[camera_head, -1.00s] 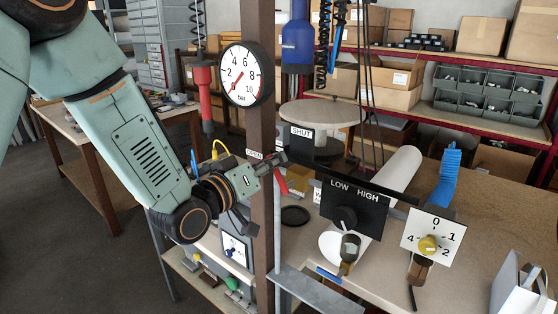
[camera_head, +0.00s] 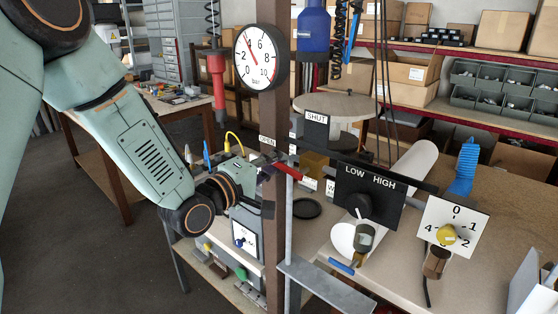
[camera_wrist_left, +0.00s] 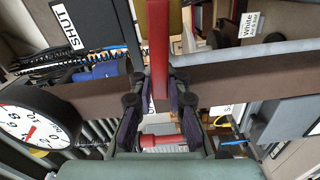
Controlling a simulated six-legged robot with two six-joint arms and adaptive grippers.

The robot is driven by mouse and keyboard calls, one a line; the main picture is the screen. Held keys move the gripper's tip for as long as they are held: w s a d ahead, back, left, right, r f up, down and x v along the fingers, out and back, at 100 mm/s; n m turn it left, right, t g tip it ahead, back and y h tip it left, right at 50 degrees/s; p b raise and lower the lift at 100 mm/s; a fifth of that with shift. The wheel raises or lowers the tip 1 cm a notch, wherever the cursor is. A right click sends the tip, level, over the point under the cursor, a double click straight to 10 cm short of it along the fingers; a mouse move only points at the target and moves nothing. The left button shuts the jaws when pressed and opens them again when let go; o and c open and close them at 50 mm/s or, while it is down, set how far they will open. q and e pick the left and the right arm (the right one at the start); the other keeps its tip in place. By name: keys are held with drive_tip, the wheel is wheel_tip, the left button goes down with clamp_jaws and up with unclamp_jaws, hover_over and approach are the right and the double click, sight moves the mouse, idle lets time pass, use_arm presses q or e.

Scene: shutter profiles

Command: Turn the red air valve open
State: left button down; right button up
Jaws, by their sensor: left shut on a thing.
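The red air valve lever (camera_head: 289,170) sits beside the brown post (camera_head: 274,215), slanting down to the right in the head view. In the wrist view the red lever (camera_wrist_left: 158,45) runs up from between the fingers. My left gripper (camera_head: 268,171) is shut on the lever; its dark fingers (camera_wrist_left: 159,88) flank it in the wrist view. An OPEN label (camera_head: 267,140) is just above the gripper, and a SHUT label (camera_head: 316,118) is farther right. The valve body is mostly hidden. My right gripper is not in view.
A round gauge (camera_head: 260,57) is on the post, its red needle pointing to the upper left. A black LOW/HIGH panel (camera_head: 370,190) and a white dial plate (camera_head: 470,225) stand to the right. A red hanging tool (camera_head: 218,80) is left of the post.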

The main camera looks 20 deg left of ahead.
use_arm(q)
drive_tip(key=shift+s+f+n, duration=0.15)
drive_tip(key=shift+f+n, duration=0.6)
drive_tip(key=shift+n, duration=0.05)
drive_tip(key=c, duration=1.7)
unclamp_jaws()
drive_tip(key=o, duration=0.4)
drive_tip(key=shift+s+a+r, duration=0.15)
drive_tip(key=shift+s+r, duration=0.05)
drive_tip(key=shift+r, duration=0.05)
drive_tip(key=shift+w, duration=0.25)
drive_tip(key=v, duration=0.7)
drive_tip(key=shift+s, duration=0.4)
